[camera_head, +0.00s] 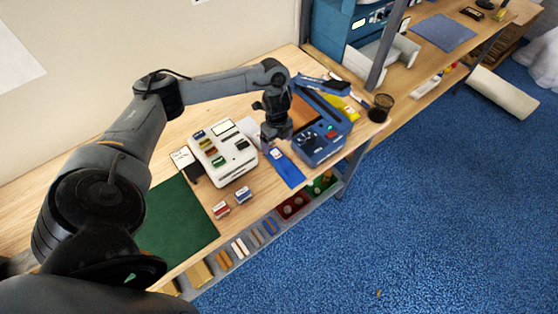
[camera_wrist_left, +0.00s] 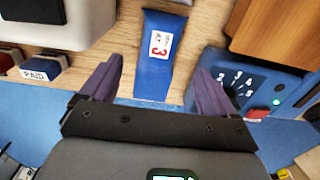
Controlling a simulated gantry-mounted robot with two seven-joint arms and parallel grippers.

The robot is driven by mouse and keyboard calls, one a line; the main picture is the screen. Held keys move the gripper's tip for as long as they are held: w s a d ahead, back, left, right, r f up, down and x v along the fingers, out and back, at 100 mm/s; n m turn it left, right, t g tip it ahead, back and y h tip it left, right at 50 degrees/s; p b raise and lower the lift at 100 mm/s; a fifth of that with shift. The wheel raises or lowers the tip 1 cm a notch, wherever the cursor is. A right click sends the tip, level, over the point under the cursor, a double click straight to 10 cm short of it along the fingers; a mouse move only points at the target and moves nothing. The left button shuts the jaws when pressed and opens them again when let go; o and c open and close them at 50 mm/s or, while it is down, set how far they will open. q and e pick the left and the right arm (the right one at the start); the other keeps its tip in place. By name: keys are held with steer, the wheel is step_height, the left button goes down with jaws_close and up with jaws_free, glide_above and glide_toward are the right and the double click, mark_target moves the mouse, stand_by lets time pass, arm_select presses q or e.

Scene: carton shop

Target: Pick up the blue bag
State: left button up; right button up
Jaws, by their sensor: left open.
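The blue bag (camera_head: 289,172) is a long, narrow, flat blue piece lying on the wooden bench, near its front edge. In the left wrist view the blue bag (camera_wrist_left: 154,82) carries a white label with a red 3. My left gripper (camera_head: 276,143) is above the bag's far end, between a white machine and a blue machine. In the left wrist view my left gripper (camera_wrist_left: 159,66) is open, with one finger on each side of the bag and nothing held. I cannot tell the exact height of the fingers over the bench. My right gripper does not show.
The white machine (camera_head: 233,168) with coloured keys stands left of the bag. The blue machine (camera_head: 319,150) stands close on its right. Small stamps (camera_head: 221,210) and a green mat (camera_head: 177,222) lie further left. A dark cup (camera_head: 380,107) stands at right. Bins sit below.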

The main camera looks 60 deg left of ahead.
mark_target(276, 155)
arm_select(q)
steer(key=shift+f+b, duration=0.5)
steer(key=shift+f, duration=1.3)
steer(key=shift+a+f, duration=0.2)
steer(key=shift+f, duration=2.05)
steer(key=c, duration=1.2)
steer(key=shift+r, duration=0.1)
